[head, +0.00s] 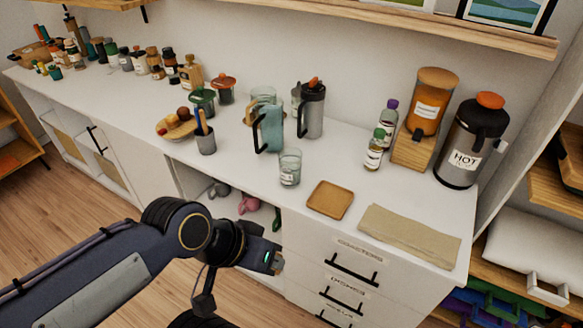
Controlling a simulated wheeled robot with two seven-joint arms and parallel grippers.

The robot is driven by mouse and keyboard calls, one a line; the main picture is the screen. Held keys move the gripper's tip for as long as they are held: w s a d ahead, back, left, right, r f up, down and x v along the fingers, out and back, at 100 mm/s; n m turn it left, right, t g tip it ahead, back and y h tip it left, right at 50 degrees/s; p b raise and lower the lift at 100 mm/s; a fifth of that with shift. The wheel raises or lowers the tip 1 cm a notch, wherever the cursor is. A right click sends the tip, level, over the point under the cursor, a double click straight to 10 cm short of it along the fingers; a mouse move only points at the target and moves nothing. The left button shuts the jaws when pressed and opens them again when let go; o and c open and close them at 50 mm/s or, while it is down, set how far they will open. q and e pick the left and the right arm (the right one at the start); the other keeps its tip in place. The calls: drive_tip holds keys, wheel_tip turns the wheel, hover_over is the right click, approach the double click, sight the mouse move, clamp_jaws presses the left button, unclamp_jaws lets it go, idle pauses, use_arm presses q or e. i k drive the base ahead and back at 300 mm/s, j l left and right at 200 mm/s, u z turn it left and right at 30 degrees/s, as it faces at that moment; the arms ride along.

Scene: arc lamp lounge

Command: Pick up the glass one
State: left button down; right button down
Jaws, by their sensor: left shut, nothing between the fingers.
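A clear glass tumbler (290,168) with a small pale label stands upright near the front of the white counter (240,178). Behind it stand a teal pitcher (269,130) with a dark handle and a grey lidded pitcher (312,112). Another clear vessel (265,97) is partly hidden behind the teal pitcher; I cannot tell its full shape. My left gripper (277,263) is shut and empty, in front of the counter and below its top, apart from the tumbler. My right gripper is not in view.
A square wooden coaster (330,199) and a folded tan cloth (409,234) lie right of the tumbler. Two small bottles (375,150), an orange-filled dispenser (430,108) and a black HOT urn (470,142) stand farther right. A grey cup with utensils (205,143) stands left.

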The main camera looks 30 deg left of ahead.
sight(290, 159)
drive_tip(key=i+j+u, duration=0.1)
drive_tip(key=j, duration=0.3)
drive_tip(key=i+j, duration=0.15)
drive_tip(key=j, duration=0.25)
drive_tip(key=i+j+u, duration=0.15)
drive_tip(key=j, duration=0.25)
drive_tip(key=i+j+u, duration=0.1)
drive_tip(key=j, duration=0.3)
drive_tip(key=i+j+u, duration=0.1)
drive_tip(key=j, duration=0.25)
drive_tip(key=i+j, duration=0.2)
drive_tip(key=j, duration=0.15)
drive_tip(key=j+u, duration=0.05)
